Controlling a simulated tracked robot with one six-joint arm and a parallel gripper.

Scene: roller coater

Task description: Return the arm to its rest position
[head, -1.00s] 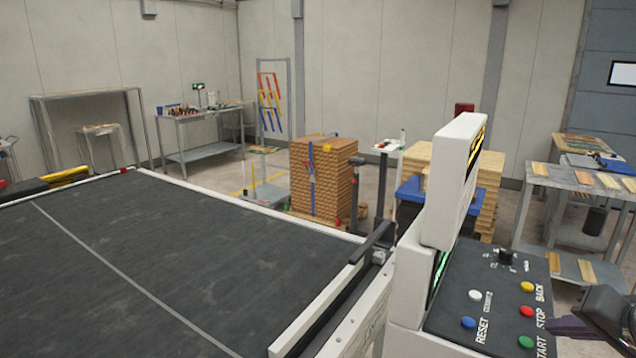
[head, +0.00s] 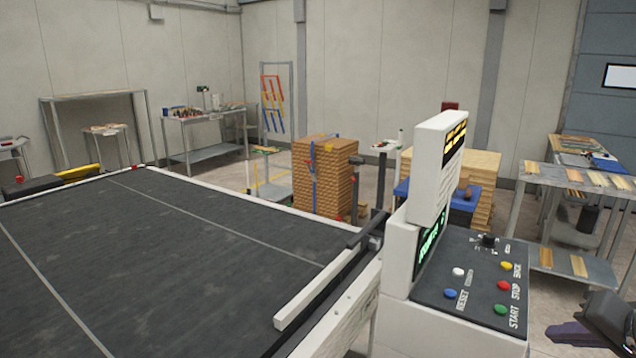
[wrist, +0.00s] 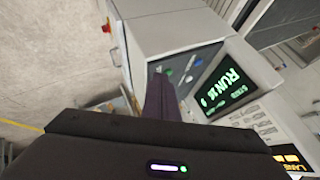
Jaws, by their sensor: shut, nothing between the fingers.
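My gripper (head: 568,336) is at the lower right of the head view, to the right of the control panel (head: 465,270) and apart from it. In the wrist view its dark fingers (wrist: 160,97) are together with nothing between them. The panel carries a green START button (head: 501,310), a red STOP button (head: 503,286), a yellow BACK button (head: 507,266), a blue RESET button (head: 450,294) and a dark knob (head: 488,240). Part of my arm (head: 610,318) shows at the right edge.
The wide dark conveyor belt (head: 160,265) fills the left. A stack of brown boards (head: 325,180) stands behind it. A metal table with wood samples (head: 580,175) is at the right. Open floor shows beside the console in the wrist view (wrist: 45,60).

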